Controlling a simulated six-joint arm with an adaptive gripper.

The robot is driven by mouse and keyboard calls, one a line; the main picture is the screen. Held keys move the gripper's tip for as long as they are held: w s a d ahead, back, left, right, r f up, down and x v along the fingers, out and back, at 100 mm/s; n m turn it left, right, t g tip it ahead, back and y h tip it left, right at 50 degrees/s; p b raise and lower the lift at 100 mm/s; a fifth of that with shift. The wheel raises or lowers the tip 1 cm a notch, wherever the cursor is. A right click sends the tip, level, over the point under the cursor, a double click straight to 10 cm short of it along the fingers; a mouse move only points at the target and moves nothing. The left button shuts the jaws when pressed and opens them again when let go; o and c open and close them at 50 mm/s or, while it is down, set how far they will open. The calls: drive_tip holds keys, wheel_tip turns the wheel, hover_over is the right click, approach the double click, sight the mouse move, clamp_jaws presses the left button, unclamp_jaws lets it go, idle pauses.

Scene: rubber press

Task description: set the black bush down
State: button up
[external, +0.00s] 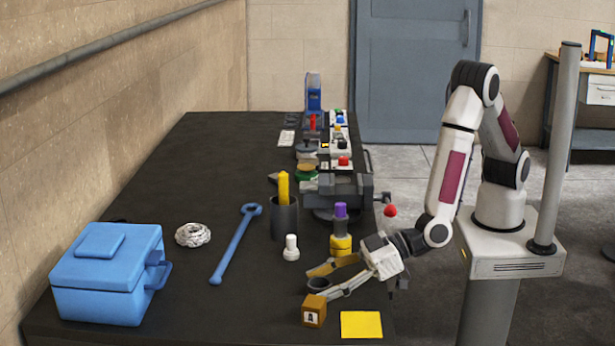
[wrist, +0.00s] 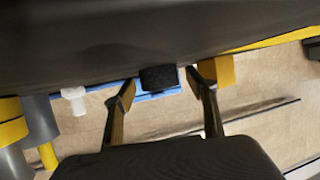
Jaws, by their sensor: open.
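The black bush (external: 318,285) is a short dark cylinder near the front of the table. It sits between the fingers of my gripper (external: 316,283), which reaches in low from the right. In the wrist view the bush (wrist: 158,77) meets the dark table surface and appears to rest on it. The fingertips of my open gripper (wrist: 161,82) stand on either side of it, with a small gap showing at each side. The bush's far side is hidden.
Behind are a yellow-and-purple stack (external: 341,230) and a white peg (external: 291,248).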

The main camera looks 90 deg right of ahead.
drive_tip(key=shift+w+f, duration=0.2)
drive_tip(key=shift+w, duration=0.25)
drive_tip(key=shift+c, duration=0.3)
drive_tip(key=c, duration=1.1)
drive_tip(key=shift+r, duration=0.15)
drive_tip(key=shift+r, duration=4.9)
